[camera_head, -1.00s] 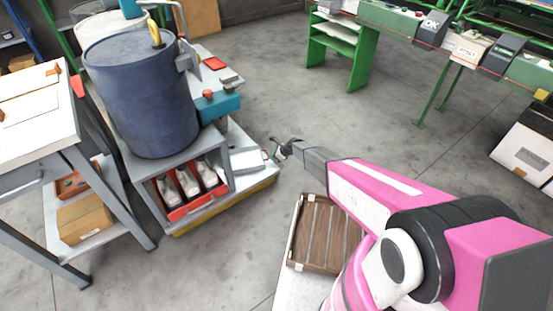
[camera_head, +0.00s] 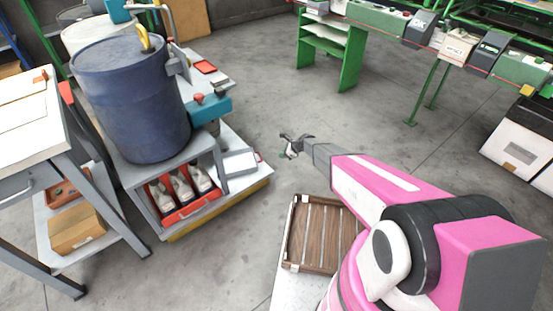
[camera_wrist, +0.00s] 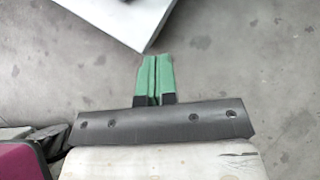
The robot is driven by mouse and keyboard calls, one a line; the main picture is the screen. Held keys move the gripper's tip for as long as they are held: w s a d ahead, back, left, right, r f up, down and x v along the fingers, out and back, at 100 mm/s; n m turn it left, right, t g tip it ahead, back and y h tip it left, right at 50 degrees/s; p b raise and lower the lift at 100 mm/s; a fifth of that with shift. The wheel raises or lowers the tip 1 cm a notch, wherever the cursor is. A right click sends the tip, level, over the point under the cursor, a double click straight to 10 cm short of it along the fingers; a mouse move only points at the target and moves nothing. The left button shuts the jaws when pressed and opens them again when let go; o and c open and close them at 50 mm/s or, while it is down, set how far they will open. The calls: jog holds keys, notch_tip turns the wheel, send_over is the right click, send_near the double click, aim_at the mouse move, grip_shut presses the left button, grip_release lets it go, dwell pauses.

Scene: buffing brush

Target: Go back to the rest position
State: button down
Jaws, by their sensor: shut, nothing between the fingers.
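My gripper (camera_head: 288,151) is at the end of my pink and grey arm, out over the bare floor in the head view. In the wrist view its two green fingers (camera_wrist: 155,80) lie side by side, shut, with nothing between them. Behind the fingers is a dark bracket with screws. In the head view the gripper is to the right of the barrel cart and touches nothing that I can see.
A grey cart (camera_head: 142,180) with a blue barrel (camera_head: 130,105) and a red crate of bottles (camera_head: 185,209) stands left. A wooden slatted tray (camera_head: 317,235) lies near my base. A white-topped workbench (camera_head: 30,115) is far left. Grey floor (camera_head: 290,80) is open ahead.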

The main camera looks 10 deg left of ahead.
jog(key=shift+v, duration=0.9)
jog(key=s+d+r+n+h, duration=0.3)
jog(key=s+d+r+n, duration=0.3)
jog(key=d+r, duration=0.5)
jog(key=s+d+r+n+h, duration=0.3)
jog(key=s+d+r+n, duration=0.3)
jog(key=s+d+r, duration=0.4)
jog(key=s+d+r+n+h, duration=0.3)
jog(key=s+d+r+n, duration=0.3)
jog(key=s+d+r, duration=0.3)
jog(key=d+r, duration=0.3)
jog(key=d, duration=0.2)
jog(key=shift+r, duration=0.2)
jog(key=shift+s, duration=0.15)
